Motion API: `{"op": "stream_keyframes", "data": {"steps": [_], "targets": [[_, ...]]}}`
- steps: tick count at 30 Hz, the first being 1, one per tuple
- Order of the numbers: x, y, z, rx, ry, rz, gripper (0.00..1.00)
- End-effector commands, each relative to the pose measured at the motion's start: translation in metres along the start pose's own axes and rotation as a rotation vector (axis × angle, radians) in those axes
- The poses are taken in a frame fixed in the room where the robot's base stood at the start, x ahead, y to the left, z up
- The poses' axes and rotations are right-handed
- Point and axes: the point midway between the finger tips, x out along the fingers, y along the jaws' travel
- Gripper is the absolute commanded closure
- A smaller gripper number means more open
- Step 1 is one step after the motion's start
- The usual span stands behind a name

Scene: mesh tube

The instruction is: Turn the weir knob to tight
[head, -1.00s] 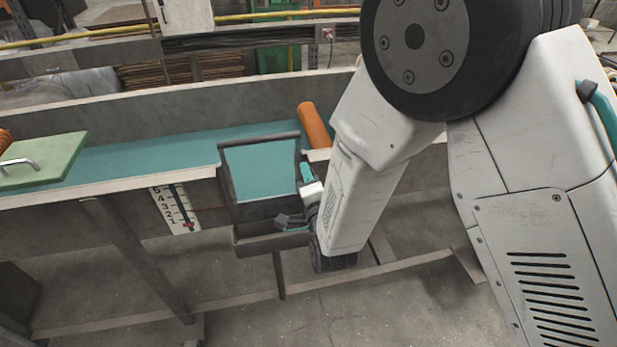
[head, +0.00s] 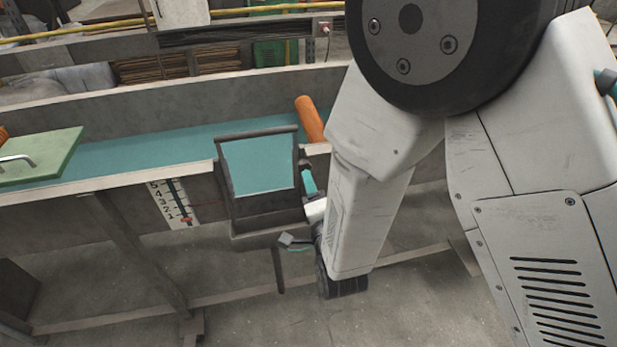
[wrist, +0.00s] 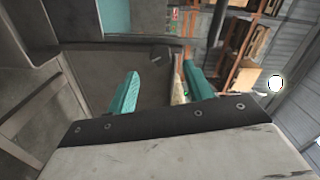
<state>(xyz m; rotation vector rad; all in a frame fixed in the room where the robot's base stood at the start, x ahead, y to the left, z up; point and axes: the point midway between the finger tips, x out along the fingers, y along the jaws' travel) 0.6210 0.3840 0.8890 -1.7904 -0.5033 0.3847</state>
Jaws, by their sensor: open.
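The dark box (head: 232,212) of the weir is fixed to the front of the trough, with teal inside its frame. I cannot make out the weir knob for certain. A small dark piece (head: 306,164) sits at the box's right edge. In the wrist view a small dark piece (wrist: 160,57) shows beyond my fingertips, near the edge of a grey panel. My gripper (head: 303,215) is open beside the box's right side, partly hidden by my arm. In the wrist view its teal fingers (wrist: 162,72) stand apart, with nothing visibly gripped.
A scale (head: 172,203) with numbers and a red pointer hangs left of the box. An orange pipe (head: 310,119) lies behind the box on the right. A green lid (head: 40,157) with a handle is at the left. Support legs (head: 135,245) stand below; the floor right of them is open.

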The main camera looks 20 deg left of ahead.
Motion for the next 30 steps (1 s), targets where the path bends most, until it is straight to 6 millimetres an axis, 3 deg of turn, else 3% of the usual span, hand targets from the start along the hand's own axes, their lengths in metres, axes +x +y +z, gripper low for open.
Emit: {"op": "stream_keyframes", "data": {"steps": [6, 17, 20, 30], "targets": [[-0.015, 0.0, 0.0, 0.001, 0.0, -0.001, 0.48], [-0.013, 0.001, -0.003, -0.042, 0.006, 0.0, 0.48], [-0.011, 0.001, -0.004, -0.191, 0.007, 0.0, 0.48], [-0.004, 0.001, -0.002, -1.109, 0.006, 0.001, 0.48]]}}
